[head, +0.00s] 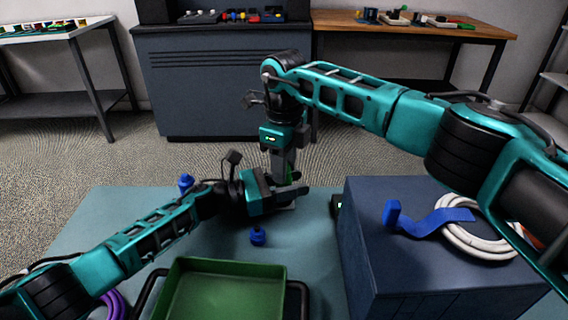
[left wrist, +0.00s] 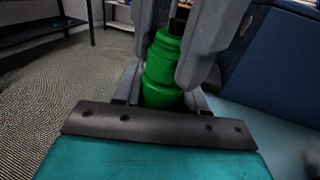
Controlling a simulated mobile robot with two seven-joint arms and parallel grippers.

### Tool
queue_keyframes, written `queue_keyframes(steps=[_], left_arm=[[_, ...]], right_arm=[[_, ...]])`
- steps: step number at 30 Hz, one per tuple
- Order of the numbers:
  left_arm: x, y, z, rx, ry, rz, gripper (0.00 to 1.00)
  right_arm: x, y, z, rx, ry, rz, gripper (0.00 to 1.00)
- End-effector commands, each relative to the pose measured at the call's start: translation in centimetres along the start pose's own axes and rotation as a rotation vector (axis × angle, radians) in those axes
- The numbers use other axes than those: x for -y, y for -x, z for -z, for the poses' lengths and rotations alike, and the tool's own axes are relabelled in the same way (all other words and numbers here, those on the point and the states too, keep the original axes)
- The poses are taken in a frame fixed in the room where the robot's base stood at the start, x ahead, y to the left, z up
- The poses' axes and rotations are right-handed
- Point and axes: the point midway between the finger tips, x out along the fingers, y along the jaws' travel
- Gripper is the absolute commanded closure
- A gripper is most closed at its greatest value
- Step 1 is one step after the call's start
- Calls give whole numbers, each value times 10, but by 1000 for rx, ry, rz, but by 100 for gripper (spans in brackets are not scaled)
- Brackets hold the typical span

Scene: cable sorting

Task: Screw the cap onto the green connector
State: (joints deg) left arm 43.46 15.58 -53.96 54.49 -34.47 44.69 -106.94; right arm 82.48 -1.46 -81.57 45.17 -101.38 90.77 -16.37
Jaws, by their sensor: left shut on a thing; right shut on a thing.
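The green connector (left wrist: 163,65) stands between the two grey fingers of my left gripper (left wrist: 182,50) in the left wrist view, and the gripper is shut on it. In the head view only a small green part (head: 290,175) shows. My left gripper (head: 290,192) reaches in from the left, above the mat. My right gripper (head: 283,168) points straight down over the connector and is shut. What it holds is mostly hidden by its fingers; a dark piece (left wrist: 179,20) at the connector's top may be the cap. I cannot tell whether cap and connector touch.
A green tray (head: 190,310) lies at the front of the teal mat (head: 100,222). Blue connectors stand on the mat, one (head: 257,237) in front of the grippers and one (head: 185,182) behind my left arm. A dark blue box (head: 385,270) with a white cable (head: 470,240) and blue strap (head: 440,219) stands right.

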Motion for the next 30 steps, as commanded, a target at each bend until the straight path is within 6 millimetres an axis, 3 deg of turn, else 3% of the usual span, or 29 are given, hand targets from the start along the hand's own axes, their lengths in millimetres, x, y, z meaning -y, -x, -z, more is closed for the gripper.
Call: queue_keyframes(steps=[15,18,22,23,30], left_arm=[[0,0,1,-1,0,-2,100],[0,0,1,-1,0,-2,100],[0,0,1,-1,0,-2,100],[0,0,1,-1,0,-2,100],[0,0,0,-1,0,-2,100]], right_arm=[[-1,0,-1,1,-947,-2,100],[-1,-1,-1,1,-1084,-2,100],[-1,-1,-1,1,-1071,-2,100],[-1,-1,-1,1,-1070,-2,67],[-1,-1,-1,1,-1069,-1,44]])
